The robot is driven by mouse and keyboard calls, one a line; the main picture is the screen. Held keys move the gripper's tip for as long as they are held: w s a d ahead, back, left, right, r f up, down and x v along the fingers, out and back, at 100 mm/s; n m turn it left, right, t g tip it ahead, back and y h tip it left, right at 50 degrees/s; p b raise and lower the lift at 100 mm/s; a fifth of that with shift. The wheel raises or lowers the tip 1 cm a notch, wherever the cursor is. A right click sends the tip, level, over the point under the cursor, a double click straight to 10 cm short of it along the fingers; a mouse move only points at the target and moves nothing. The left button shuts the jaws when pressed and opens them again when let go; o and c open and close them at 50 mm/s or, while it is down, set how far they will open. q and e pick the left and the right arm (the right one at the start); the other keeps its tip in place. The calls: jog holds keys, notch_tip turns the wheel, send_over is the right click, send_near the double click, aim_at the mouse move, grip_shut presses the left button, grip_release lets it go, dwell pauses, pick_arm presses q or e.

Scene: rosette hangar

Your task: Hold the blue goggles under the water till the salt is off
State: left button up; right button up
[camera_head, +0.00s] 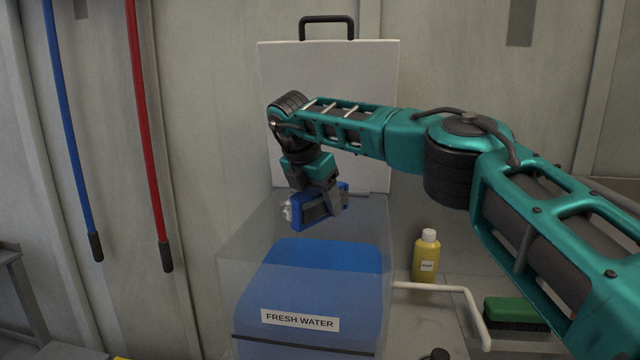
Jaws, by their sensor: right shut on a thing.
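My right gripper (324,199) is shut on the blue goggles (302,214) and points downward with them. The goggles are tilted, and whitish patches show at their left end. They are at the upper part of a clear, see-through box (235,262); I cannot tell whether they are inside it or above it. A blue body labelled "FRESH WATER" (300,320) shows through the box's clear wall below the goggles. No running water can be made out. My left gripper is not in view.
A white panel (335,75) with a dark handle stands behind. Right of the box are a yellow bottle (426,258), a bent white pipe (462,292) and a green brush (512,311). A blue pole (70,130) and a red pole (147,130) lean on the left wall.

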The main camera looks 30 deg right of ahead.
aim_at(319, 220)
jog(key=shift+f+b, duration=2.35)
jog(key=shift+f, duration=9)
notch_tip(319, 220, up, 18)
jog(key=p, duration=0.4)
jog(key=shift+p, duration=0.35)
jog(key=shift+r, duration=4.15)
